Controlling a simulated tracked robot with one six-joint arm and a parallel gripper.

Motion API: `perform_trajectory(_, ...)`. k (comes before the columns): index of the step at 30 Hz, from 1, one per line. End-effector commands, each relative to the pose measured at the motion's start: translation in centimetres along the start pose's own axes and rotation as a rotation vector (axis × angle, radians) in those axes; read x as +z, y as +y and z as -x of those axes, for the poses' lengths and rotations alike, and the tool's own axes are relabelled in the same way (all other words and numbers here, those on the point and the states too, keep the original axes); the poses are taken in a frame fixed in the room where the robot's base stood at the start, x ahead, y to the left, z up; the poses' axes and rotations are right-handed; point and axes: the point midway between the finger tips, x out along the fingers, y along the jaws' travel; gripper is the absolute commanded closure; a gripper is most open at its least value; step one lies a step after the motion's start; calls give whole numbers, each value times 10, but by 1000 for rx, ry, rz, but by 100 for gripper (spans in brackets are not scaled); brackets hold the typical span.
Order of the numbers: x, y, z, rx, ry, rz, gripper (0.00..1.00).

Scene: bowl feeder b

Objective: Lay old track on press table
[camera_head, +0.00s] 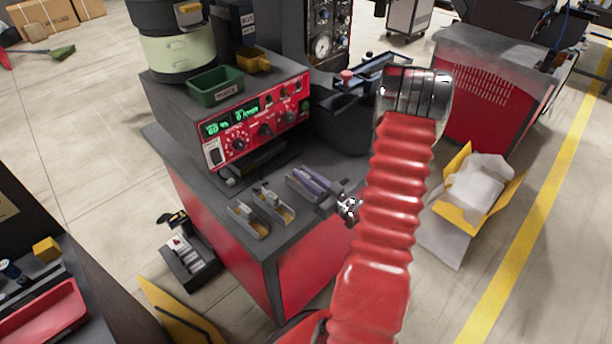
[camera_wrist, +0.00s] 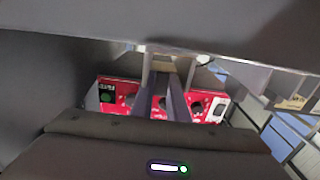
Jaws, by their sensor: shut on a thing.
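My gripper (camera_head: 335,200) is at the right front of the dark grey bench top (camera_head: 290,235). It is shut on a long grey-violet piece that looks like the track (camera_head: 312,182), pointing back and left over the bench top. I cannot tell whether the track touches the surface. In the wrist view two narrow grey-violet bars (camera_wrist: 160,98) run away from my gripper towards the red control panel; I cannot tell whether they are fingers or track rails. No label marks a press table.
Two small trays (camera_head: 262,212) with metal parts lie left of the track. Behind stand the red control panel (camera_head: 257,122), a green bin (camera_head: 216,83) and the bowl feeder (camera_head: 178,45). A yellow box (camera_head: 478,190) is on the right. The bench's front corner is bare.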

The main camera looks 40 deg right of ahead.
Motion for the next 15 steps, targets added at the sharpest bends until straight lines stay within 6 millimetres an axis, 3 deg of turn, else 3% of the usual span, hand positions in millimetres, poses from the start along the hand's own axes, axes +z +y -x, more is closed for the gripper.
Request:
perform_trajectory(5,2,0,0,0,0,-1,100)
perform_trajectory(6,2,0,0,0,-1,-1,85)
perform_trajectory(15,2,0,0,-1,0,0,67)
